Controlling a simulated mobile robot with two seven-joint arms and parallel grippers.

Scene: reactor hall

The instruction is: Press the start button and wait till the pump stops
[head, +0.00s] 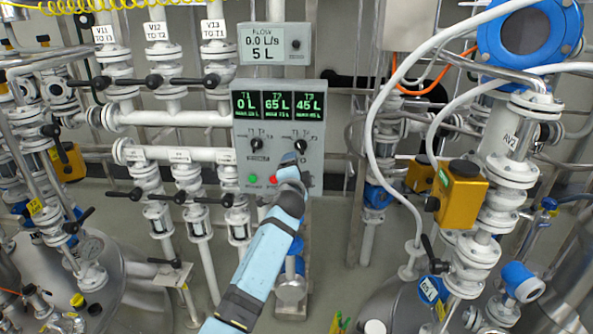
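The grey control box (282,163) hangs on the pipework at the centre. Its screens read T1 0 L, T2 65 L and T3 45 L. A green button (252,178) and a red button (272,179) sit low on its front; their labels are too small to read. The flow display (263,42) above reads 0.0 L/s and 5 L. My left arm rises from the bottom, left of centre, and my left gripper (289,164) is in front of the box, right of both buttons. Its fingers are too small to judge, and contact is unclear. My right gripper is out of view.
White pipes with black-handled valves, labelled V11, V12 and V13 at the top, stand left of the box. On the right are a yellow actuator (461,194), a blue-rimmed round instrument (527,36) and looping white hoses (372,130). Metal tanks fill both lower corners.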

